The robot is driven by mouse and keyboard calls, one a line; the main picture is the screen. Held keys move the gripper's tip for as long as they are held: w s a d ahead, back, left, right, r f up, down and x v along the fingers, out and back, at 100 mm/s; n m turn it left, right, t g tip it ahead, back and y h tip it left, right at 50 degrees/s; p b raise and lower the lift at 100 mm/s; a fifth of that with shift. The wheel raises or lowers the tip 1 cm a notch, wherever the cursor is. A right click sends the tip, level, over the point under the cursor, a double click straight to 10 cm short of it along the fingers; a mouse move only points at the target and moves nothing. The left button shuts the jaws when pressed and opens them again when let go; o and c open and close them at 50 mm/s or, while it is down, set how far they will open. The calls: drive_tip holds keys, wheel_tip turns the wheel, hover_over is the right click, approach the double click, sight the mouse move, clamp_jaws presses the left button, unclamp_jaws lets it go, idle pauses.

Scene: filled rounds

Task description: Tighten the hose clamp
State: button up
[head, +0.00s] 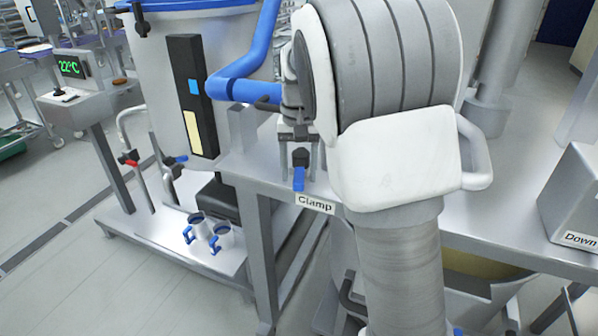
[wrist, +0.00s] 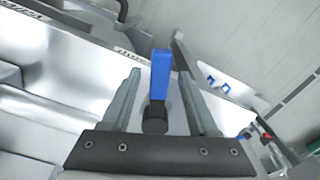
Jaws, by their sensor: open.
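The clamp has a blue lever (head: 299,181) on a black round knob (head: 300,157), at the table edge beside the "Clamp" label (head: 315,203). In the wrist view the blue lever (wrist: 161,76) points up from the black knob (wrist: 155,118). My gripper (head: 299,171) is open, with one finger on each side of the knob and lever. In the wrist view gaps show between both fingers of my gripper (wrist: 158,72) and the lever. A thick blue hose (head: 235,88) bends in from the left; its end near the clamp is hidden behind my arm.
A large metal tank (head: 165,75) stands at the left. Blue-handled fittings (head: 209,232) sit on a low platform below. The metal table (head: 510,235) runs right to a box labelled "Down" (head: 580,205). Open floor lies at the lower left.

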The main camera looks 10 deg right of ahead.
drive_tip(key=shift+f, duration=0.15)
drive_tip(key=shift+c, duration=0.3)
clamp_jaws()
idle(1.1)
